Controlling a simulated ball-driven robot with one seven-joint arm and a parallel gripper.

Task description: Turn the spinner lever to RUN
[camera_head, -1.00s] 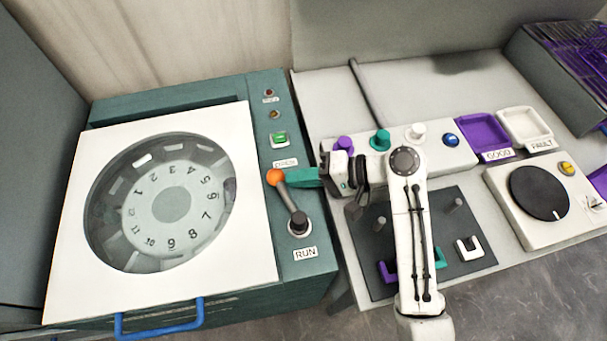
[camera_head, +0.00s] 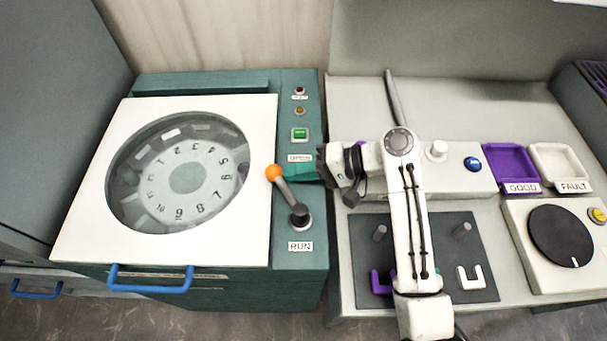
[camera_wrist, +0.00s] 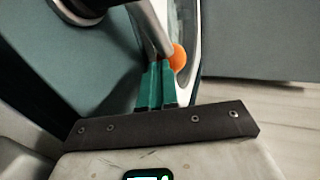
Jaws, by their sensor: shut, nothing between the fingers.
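The spinner (camera_head: 90,240) is a teal machine with a white lid and a round window over a numbered rotor. Its lever (camera_head: 286,193) has an orange ball knob (camera_head: 273,172) and a black pivot (camera_head: 300,215). The lever tilts up and left from the pivot, between the OPEN label (camera_head: 300,158) above and the RUN label (camera_head: 300,246) below. My gripper (camera_head: 292,172) is shut and empty, its teal fingers just right of the knob. In the wrist view the shut fingertips (camera_wrist: 157,66) are at the grey lever rod beside the orange knob (camera_wrist: 179,58); contact is unclear.
A blue handle (camera_head: 150,280) is on the spinner's front. On the bench at right are a dark pegged mat (camera_head: 430,260), a purple GOOD tray (camera_head: 510,165), a white FAULT tray (camera_head: 560,165) and a black dial (camera_head: 560,237). A green button (camera_head: 300,134) sits above OPEN.

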